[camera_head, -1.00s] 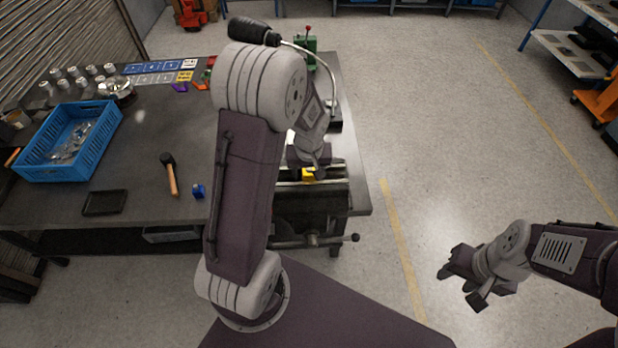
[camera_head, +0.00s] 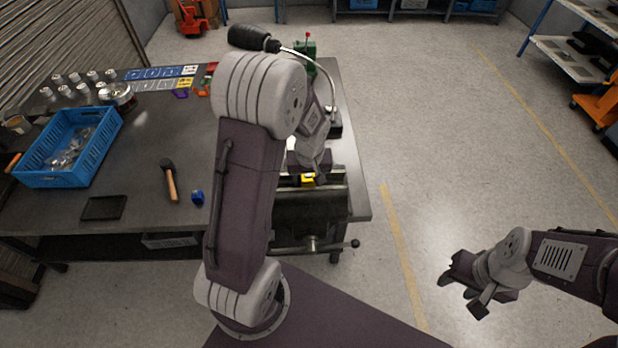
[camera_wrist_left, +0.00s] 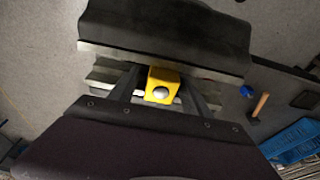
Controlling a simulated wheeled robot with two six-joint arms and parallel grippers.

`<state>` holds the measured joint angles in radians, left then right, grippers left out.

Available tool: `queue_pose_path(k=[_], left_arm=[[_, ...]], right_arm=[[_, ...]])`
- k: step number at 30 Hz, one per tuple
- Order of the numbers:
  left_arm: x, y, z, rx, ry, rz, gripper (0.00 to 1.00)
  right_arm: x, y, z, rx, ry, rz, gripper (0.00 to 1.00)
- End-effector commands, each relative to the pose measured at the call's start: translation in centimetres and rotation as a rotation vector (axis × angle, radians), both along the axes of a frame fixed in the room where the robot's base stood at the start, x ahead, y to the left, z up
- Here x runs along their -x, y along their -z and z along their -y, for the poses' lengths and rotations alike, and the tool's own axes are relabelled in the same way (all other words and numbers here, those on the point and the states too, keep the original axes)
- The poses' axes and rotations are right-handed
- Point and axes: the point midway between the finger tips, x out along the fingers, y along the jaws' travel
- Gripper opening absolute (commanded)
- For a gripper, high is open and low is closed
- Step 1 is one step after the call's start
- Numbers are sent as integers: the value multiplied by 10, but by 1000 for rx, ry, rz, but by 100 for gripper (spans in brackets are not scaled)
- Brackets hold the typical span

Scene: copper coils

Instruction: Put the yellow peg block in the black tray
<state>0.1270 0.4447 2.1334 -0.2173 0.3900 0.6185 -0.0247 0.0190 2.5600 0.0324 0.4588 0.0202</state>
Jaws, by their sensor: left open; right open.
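The yellow peg block (camera_head: 308,179) sits in the vise (camera_head: 312,208) at the bench's right front edge. In the left wrist view the yellow peg block (camera_wrist_left: 162,85) shows a round silver peg on its face and lies between the vise jaws (camera_wrist_left: 120,60). My left gripper (camera_wrist_left: 163,88) is open, with one finger on each side of the block; I cannot tell whether they touch it. In the head view my left arm hides part of the bench. The black tray (camera_head: 104,208) lies empty at the bench's front left. My right gripper (camera_head: 463,290) is open and empty over the floor.
A hammer (camera_head: 170,180) and a small blue object (camera_head: 197,198) lie between tray and vise. A blue crate (camera_head: 68,150) with metal parts stands at the left. A lamp with a curved neck (camera_head: 322,75) rises behind my left arm.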

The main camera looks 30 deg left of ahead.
Motion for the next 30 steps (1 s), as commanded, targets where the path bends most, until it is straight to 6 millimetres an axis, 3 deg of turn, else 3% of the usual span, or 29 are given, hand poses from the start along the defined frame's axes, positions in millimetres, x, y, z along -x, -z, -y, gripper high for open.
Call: queue_pose_path(k=[1, 7, 17, 30], left_arm=[[0, 0, 0, 0, 0, 0, 56], [0, 0, 0, -1, 0, 1, 1], [0, -4, 0, 0, 0, 1, 1], [-1, -37, 0, 0, -1, 2, 1]], right_arm=[[0, 0, 0, 0, 0, 0, 44], [0, 0, 0, 0, 0, 0, 44], [0, -3, 0, 0, 0, 0, 44], [0, -31, 0, 0, 0, 0, 44]])
